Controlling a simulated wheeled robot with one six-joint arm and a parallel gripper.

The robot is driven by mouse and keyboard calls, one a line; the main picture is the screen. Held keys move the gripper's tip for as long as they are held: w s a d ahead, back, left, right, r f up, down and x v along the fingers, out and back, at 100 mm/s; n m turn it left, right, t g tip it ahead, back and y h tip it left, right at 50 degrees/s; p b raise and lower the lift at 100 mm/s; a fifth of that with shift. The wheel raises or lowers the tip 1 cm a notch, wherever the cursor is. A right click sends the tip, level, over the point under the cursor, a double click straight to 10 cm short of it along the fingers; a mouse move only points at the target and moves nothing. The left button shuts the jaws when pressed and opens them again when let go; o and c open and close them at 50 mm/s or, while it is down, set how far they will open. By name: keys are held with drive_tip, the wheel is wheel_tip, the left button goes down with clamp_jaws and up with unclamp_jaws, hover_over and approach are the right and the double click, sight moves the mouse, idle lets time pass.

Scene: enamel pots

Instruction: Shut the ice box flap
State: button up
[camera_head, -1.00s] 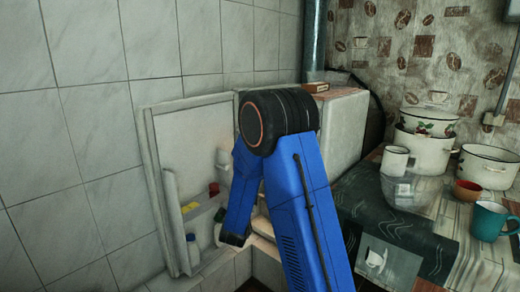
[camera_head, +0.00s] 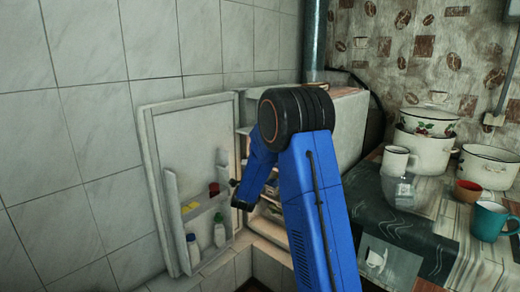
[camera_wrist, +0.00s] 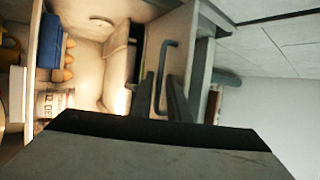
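The ice box flap (camera_wrist: 185,35) is a pale panel with a dark, bent bar handle (camera_wrist: 168,46), seen sideways in the wrist view. It appears swung out from the lit inside of the fridge. My gripper (camera_wrist: 163,98) has its two dark fingers apart, one on each side of the handle's lower part; I cannot tell whether either touches it. In the head view my gripper (camera_head: 243,198) is at the fridge opening, partly hidden behind my wrist, and the flap cannot be made out there.
The fridge door (camera_head: 195,135) stands wide open at left, with bottles (camera_head: 219,232) in its shelf. Inside are a blue holder (camera_wrist: 52,45) with orange items and a printed container (camera_wrist: 55,102). A table (camera_head: 435,250) with enamel pots (camera_head: 425,150) and mugs stands at right.

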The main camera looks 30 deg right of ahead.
clamp_jaws()
idle(1.4)
